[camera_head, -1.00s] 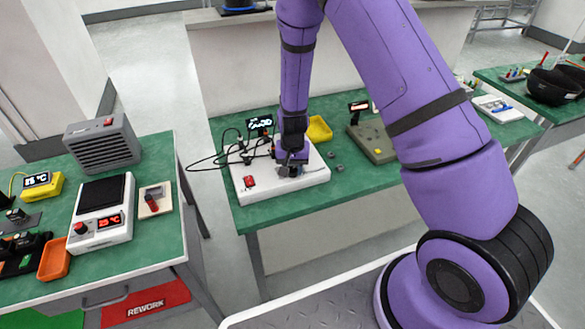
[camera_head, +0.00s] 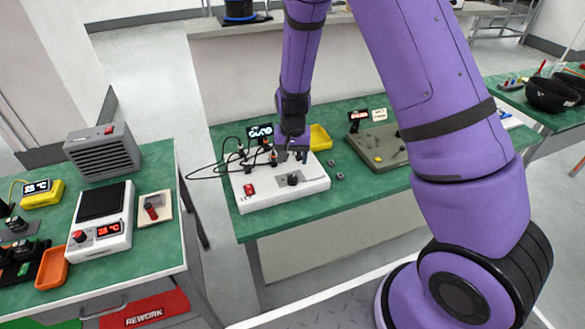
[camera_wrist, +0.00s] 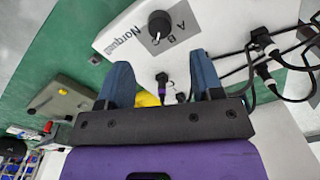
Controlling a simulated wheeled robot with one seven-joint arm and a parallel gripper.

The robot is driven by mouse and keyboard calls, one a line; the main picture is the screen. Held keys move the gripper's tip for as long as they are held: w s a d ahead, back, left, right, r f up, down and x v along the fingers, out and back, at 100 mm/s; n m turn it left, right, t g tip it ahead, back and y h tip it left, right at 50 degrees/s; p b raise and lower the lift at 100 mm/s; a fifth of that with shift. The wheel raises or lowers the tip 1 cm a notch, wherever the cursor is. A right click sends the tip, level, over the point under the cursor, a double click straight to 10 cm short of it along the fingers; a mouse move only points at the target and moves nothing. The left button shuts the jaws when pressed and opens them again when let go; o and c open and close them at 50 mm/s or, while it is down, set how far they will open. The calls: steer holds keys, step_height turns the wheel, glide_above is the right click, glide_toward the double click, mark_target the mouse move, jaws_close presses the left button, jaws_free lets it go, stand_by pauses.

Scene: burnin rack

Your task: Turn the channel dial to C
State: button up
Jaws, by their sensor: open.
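The channel dial (camera_head: 293,180) is a black knob on the top of a white box (camera_head: 262,197). In the wrist view the dial (camera_wrist: 160,22) sits beside a grey label (camera_wrist: 172,28) with the letters A, B and C. I cannot tell clearly which letter its pointer faces. My gripper (camera_head: 292,156) is over the back part of the box, behind the dial and apart from it. In the wrist view its two blue fingers (camera_wrist: 163,80) are spread wide with nothing held between them.
A red switch (camera_head: 250,190) is on the box's left front. Black cables (camera_head: 225,163) plug into its back left. A lit display (camera_head: 260,132) and a yellow tray (camera_head: 320,138) stand behind. A grey-green device (camera_head: 378,148) is to the right. Green bench top (camera_head: 350,195) is clear in front.

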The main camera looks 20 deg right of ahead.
steer(key=shift+r, duration=1.35)
steer(key=s+d+r+n+t, duration=0.1)
steer(key=s+r, duration=0.3)
steer(key=r, duration=0.4)
steer(key=s+d+r+n+t+y, duration=0.1)
steer(key=s+r, duration=0.2)
steer(key=r, duration=0.5)
steer(key=s+d+r+t, duration=0.1)
steer(key=s+r, duration=0.3)
steer(key=r, duration=0.4)
steer(key=s+d+r+n+t, duration=0.1)
steer(key=s+r, duration=0.3)
steer(key=s, duration=0.5)
steer(key=s+d+r+n+t+h, duration=0.1)
steer(key=s+d+r, duration=0.2)
steer(key=s, duration=0.6)
step_height(320, 180, up, 2)
steer(key=shift+s+r+n, duration=0.15)
steer(key=shift+r+n, duration=0.05)
steer(key=shift+n, duration=0.1)
